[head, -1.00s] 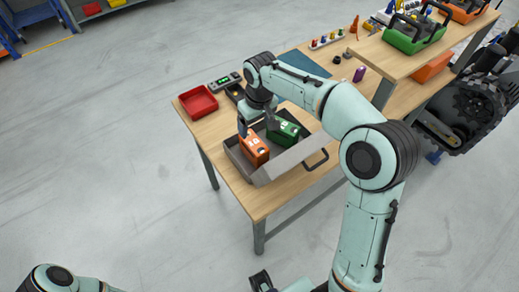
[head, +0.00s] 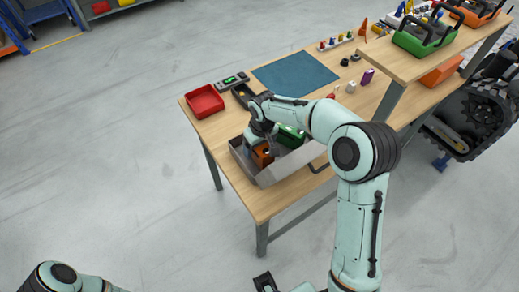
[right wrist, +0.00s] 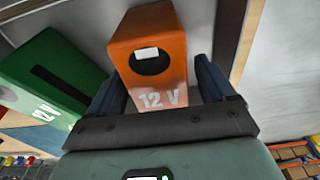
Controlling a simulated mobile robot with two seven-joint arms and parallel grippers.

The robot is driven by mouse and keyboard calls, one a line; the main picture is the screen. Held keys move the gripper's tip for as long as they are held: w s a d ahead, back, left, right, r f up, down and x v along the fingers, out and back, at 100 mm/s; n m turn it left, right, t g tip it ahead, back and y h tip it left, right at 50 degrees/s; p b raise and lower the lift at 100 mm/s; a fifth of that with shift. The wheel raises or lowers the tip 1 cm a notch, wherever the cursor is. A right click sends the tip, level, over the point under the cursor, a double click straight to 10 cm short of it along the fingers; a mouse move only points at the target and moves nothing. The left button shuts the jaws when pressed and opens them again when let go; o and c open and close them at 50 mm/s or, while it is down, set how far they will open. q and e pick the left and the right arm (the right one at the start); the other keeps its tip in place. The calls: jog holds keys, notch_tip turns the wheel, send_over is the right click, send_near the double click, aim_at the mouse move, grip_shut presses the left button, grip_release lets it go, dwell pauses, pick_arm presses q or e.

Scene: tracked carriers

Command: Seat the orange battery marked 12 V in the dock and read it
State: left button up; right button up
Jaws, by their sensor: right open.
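The orange battery (head: 262,157) stands in a grey tray (head: 270,178) on the wooden bench, partly hidden by my right gripper (head: 264,143). In the right wrist view the battery (right wrist: 150,45) shows its white 12 V mark. There my right gripper (right wrist: 158,88) is open, with one finger on each side of the battery's marked end; I cannot tell whether they touch it. A small device with a green display (head: 232,80) and a dark holder (head: 242,94) lie behind the tray; I cannot tell which is the dock. My left gripper is not in view.
A green battery (head: 290,138) stands in the tray close beside the orange one, and also shows in the right wrist view (right wrist: 50,75). A red bin (head: 205,101) sits at the bench's left edge. A blue mat (head: 297,72) lies clear behind. A raised shelf (head: 408,60) stands at the right.

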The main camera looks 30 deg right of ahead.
grip_shut()
jog(key=shift+w+r, duration=0.1)
jog(key=shift+r, duration=0.05)
jog(key=shift+r, duration=0.15)
